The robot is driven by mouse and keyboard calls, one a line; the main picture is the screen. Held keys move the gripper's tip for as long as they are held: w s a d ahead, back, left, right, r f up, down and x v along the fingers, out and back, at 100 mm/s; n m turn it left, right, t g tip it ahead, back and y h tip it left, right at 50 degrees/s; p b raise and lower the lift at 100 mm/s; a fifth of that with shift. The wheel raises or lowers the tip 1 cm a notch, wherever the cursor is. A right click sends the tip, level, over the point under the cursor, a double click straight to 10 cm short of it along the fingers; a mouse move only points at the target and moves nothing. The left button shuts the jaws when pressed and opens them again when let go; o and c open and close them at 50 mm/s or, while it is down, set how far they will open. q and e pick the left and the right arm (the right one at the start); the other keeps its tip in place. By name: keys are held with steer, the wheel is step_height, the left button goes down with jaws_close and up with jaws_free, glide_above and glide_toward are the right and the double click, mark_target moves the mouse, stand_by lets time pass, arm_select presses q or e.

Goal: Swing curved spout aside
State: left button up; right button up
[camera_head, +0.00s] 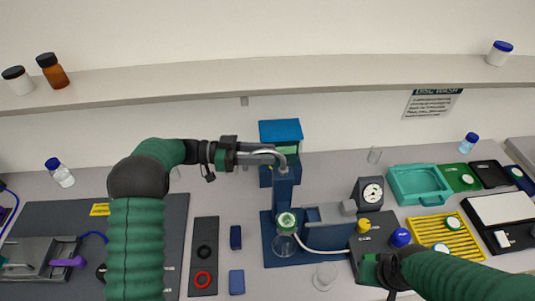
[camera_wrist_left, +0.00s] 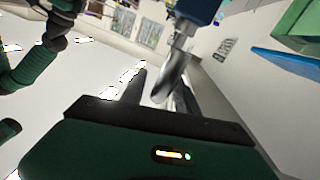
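The curved metal spout (camera_head: 262,152) tops the blue rig column, above the glass funnel with a green-and-white top (camera_head: 286,221). My left gripper (camera_head: 272,156) is at the spout, coming in from the left. In the left wrist view the shiny spout (camera_wrist_left: 170,78) stands between the two dark fingers (camera_wrist_left: 160,92), with a gap visible on the left finger's side. The fingers are apart and do not appear clamped on it. My right gripper (camera_head: 378,274) is low at the right, by the black box with yellow and blue knobs (camera_head: 370,246); its fingers are unclear.
A blue box (camera_head: 281,131) stands behind the spout. A round gauge (camera_head: 371,193) is right of the rig. A teal tray (camera_head: 419,183) and yellow rack (camera_head: 444,236) lie farther right. A dark strip with rings (camera_head: 204,257) lies left of the rig.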

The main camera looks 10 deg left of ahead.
arm_select(q)
steer(key=s+a+b, duration=0.2)
steer(key=a+b, duration=0.2)
steer(key=a, duration=1.2)
steer(key=shift+b, duration=0.35)
steer(key=shift+f, duration=0.1)
